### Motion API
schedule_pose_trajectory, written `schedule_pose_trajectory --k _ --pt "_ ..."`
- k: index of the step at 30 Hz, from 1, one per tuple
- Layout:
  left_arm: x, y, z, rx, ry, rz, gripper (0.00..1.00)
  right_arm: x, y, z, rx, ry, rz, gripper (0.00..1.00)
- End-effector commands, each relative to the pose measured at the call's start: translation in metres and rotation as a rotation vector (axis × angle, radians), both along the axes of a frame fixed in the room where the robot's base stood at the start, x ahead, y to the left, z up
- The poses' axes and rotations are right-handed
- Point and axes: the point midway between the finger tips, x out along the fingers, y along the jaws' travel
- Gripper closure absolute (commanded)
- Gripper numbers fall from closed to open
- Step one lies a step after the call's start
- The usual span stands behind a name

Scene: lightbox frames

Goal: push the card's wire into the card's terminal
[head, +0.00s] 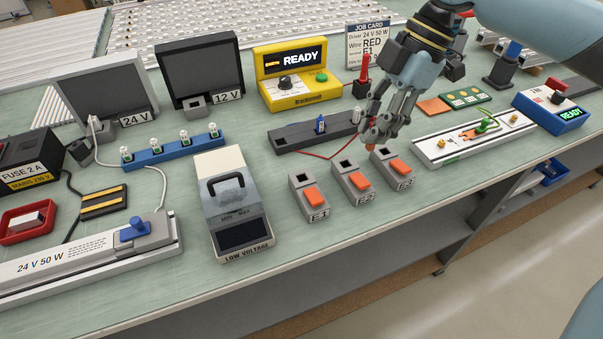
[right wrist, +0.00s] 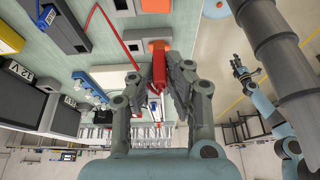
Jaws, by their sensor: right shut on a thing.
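The job card (head: 369,43) stands at the back and reads driver 24 V 50 W, wire RED; its last line looks like E1. Three grey terminals with orange levers stand near the front edge: left (head: 310,196), marked E1, middle (head: 353,182) and right (head: 391,168). My right gripper (head: 376,138) is above and behind the middle and right terminals. It is shut on the red wire's end (right wrist: 158,70). The red wire (head: 318,155) trails left to the dark rail. In the right wrist view my left gripper (right wrist: 240,74) is small and far off.
A dark rail (head: 290,138) with a blue and a white plug lies behind the terminals. A low-voltage tester (head: 233,200) stands left of them, a white rail (head: 440,152) right. A yellow READY unit (head: 296,77) stands behind. The bench strip before the terminals is bare.

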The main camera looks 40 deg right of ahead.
Motion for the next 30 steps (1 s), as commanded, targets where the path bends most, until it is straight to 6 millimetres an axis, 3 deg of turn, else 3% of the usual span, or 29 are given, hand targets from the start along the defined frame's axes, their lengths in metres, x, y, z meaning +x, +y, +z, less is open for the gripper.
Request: schedule_pose_trajectory --k 15,21,30 --pt "-0.002 0.009 0.003 0.011 0.003 -0.004 0.60 0.070 0.073 -0.058 0.009 0.001 -0.001 1.00" --pt "-0.002 0.009 0.004 0.010 0.003 -0.003 0.60 0.079 0.082 -0.070 0.003 0.001 0.000 1.00" --pt "-0.002 0.007 0.008 0.008 0.003 -0.002 0.60 0.078 0.081 -0.107 0.002 0.001 0.001 1.00"
